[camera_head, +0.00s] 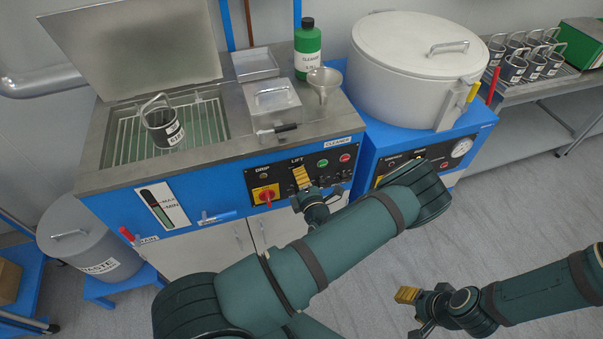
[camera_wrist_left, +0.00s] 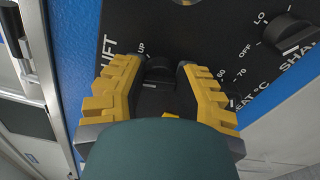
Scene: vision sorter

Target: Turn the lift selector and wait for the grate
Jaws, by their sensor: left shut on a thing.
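My left gripper (camera_head: 302,178) is at the black control panel (camera_head: 330,158) of the blue cleaner, under the LIFT label. In the left wrist view its yellow fingers (camera_wrist_left: 160,88) are shut on the dark lift selector (camera_wrist_left: 158,68), with a finger on each side. An UP mark shows beside the knob. Much of the knob is hidden. The wire grate (camera_head: 124,140) shows in the open tank at the left, and a dark, labelled can (camera_head: 160,122) with a wire handle stands on it. My right gripper (camera_head: 407,295) hangs over the floor; its finger opening is unclear.
The tank lid (camera_head: 135,45) stands open. A red-and-yellow switch (camera_head: 266,194) sits left of the selector. A green bottle (camera_head: 307,52) and a funnel (camera_head: 323,82) stand on top. A white round vessel (camera_head: 405,65) is at right, a waste bin (camera_head: 88,255) at left.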

